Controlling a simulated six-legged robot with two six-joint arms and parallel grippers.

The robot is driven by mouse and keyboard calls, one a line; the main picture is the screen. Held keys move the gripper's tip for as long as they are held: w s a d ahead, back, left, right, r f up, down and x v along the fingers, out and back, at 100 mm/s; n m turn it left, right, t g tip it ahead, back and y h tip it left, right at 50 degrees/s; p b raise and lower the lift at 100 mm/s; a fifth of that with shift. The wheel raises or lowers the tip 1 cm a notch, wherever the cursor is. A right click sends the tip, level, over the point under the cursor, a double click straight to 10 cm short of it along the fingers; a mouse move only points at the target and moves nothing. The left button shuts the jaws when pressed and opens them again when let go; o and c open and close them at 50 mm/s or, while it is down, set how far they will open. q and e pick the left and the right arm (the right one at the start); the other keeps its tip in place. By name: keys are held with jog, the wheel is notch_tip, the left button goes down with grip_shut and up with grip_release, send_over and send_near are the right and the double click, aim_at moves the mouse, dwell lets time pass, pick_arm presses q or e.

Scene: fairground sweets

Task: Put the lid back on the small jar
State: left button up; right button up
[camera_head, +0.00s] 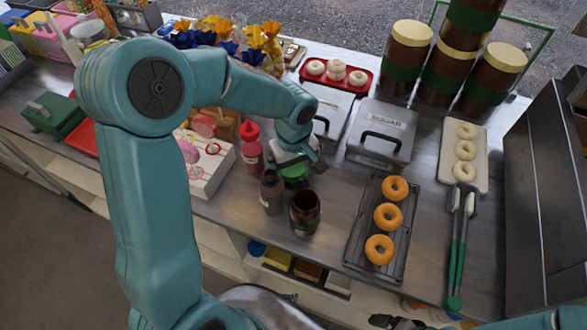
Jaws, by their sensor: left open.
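A small brown jar (305,213) stands upright and open on the steel counter, with its dark inside showing. A green round piece (294,173), which looks like the lid, is just behind and left of the jar, below my left gripper. My left gripper (301,161) reaches down over it, open; its fingertips are partly hidden, and I cannot tell whether they touch it. My right arm (562,318) shows only at the bottom right edge. Its gripper's jaws cannot be made out.
A brown bottle (271,193) stands close left of the jar, and a red squeeze bottle (251,148) behind that. A rack (353,245) of doughnuts lies to the right, with green-handled tongs (457,250) beyond. Grey lidded bins (382,133) stand behind.

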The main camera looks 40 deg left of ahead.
aim_at(294, 171)
pick_arm(q)
jog(key=shift+f, duration=0.1)
jog(key=c, duration=1.1)
jog(key=shift+o, duration=0.2)
notch_tip(294, 171, up, 20)
jog(key=p, duration=0.1)
